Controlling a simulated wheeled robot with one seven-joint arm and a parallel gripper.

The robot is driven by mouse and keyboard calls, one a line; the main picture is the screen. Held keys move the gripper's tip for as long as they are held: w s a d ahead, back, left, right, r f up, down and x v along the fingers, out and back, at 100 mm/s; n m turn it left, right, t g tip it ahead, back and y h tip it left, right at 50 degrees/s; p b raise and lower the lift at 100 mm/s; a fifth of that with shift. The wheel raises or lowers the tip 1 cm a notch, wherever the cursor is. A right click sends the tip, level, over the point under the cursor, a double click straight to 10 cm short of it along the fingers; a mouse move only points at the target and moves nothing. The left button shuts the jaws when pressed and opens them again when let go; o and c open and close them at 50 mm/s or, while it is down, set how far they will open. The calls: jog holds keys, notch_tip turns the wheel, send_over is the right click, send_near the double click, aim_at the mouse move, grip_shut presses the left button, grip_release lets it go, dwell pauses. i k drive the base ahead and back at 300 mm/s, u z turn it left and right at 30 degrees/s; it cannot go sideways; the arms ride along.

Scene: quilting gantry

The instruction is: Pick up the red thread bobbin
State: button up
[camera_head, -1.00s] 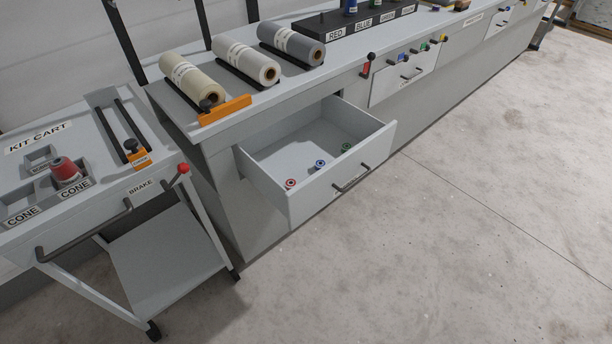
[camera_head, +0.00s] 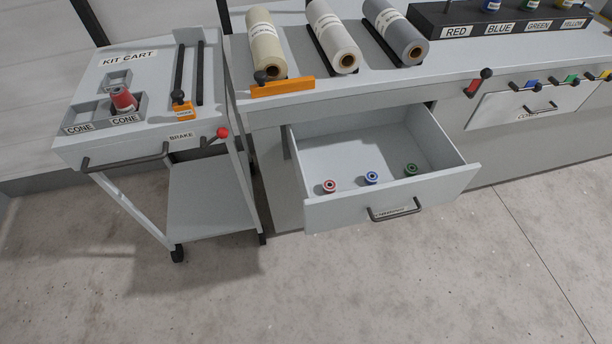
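The red thread bobbin (camera_head: 329,186) stands in the open drawer (camera_head: 390,208), near its left front corner. A blue bobbin (camera_head: 371,178) and a green bobbin (camera_head: 410,169) stand in a row to its right, apart from it. The drawer juts out from the counter front, and its front panel has a dark handle (camera_head: 395,212). Nothing covers the red bobbin from above. My gripper does not show in the head view.
A kit cart (camera_head: 145,65) with a red cone (camera_head: 123,98) and a red-knobbed brake lever (camera_head: 221,133) stands left of the drawer. Fabric rolls (camera_head: 334,38) lie on the counter above, behind an orange bar (camera_head: 282,87). The concrete floor in front is clear.

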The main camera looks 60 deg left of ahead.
aim_at(330, 186)
jog(key=u, duration=0.7)
jog(key=i, duration=1)
jog(key=u, duration=0.7)
